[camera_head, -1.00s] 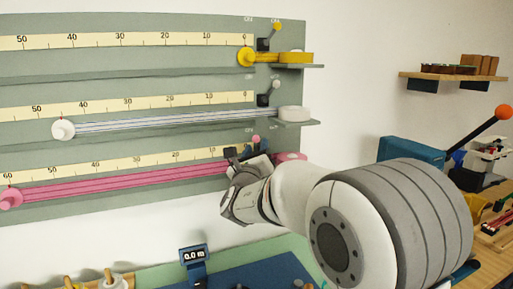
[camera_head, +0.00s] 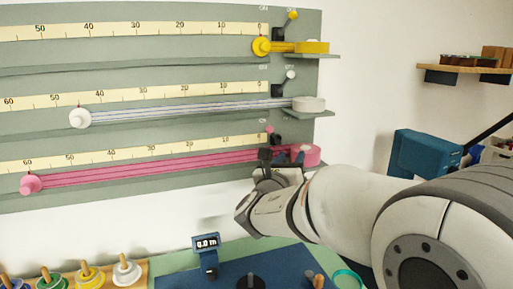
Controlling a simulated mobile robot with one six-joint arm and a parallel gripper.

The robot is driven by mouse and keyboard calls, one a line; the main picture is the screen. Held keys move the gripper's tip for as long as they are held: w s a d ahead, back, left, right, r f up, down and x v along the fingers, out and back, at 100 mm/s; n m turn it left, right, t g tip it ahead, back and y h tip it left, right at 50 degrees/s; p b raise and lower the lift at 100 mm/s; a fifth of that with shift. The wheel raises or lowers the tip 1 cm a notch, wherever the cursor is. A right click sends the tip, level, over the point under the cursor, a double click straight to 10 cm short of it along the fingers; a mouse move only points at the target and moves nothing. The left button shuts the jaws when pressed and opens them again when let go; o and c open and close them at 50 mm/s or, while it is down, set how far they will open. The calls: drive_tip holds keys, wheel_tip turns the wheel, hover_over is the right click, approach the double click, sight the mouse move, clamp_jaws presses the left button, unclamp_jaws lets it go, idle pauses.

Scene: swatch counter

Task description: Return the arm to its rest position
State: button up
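My gripper (camera_head: 272,162) shows at the end of my white and grey arm, which reaches in from the lower right. Its dark fingers overlap the right end of the pink ribbon (camera_head: 150,168) in the picture, just left of the pink spool (camera_head: 305,154). I cannot tell whether the fingers touch the board or are open or shut. The pink ribbon is drawn out left to its round pink end (camera_head: 31,184), near 60 on its scale. The white ribbon (camera_head: 190,108) is also drawn out. The yellow end piece (camera_head: 261,47) sits near 0.
Below the board are a blue mat (camera_head: 222,278), a display (camera_head: 207,243) reading 0.0 m, and spools on pegs (camera_head: 90,277) at the lower left. A blue machine (camera_head: 424,154) stands to the right, under a wooden shelf (camera_head: 465,69).

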drive_tip(key=s+d+f+m+g+p, duration=0.2)
drive_tip(key=s+d+f+m+g, duration=0.2)
drive_tip(key=s+d+m+g, duration=0.35)
drive_tip(key=s+d+f+m+g+p, duration=0.2)
drive_tip(key=s+d+f+m+g, duration=0.25)
drive_tip(key=s+d+m, duration=0.4)
drive_tip(key=s+a+f+m+g+y+p, duration=0.3)
drive_tip(key=s+a+m+y, duration=0.5)
drive_tip(key=s+m, duration=0.5)
drive_tip(key=a+m, duration=0.2)
drive_tip(key=m, duration=0.2)
drive_tip(key=shift+s+f+m, duration=0.15)
drive_tip(key=shift+f+m, duration=0.15)
drive_tip(key=shift+f, duration=0.05)
drive_tip(key=shift+a, duration=0.15)
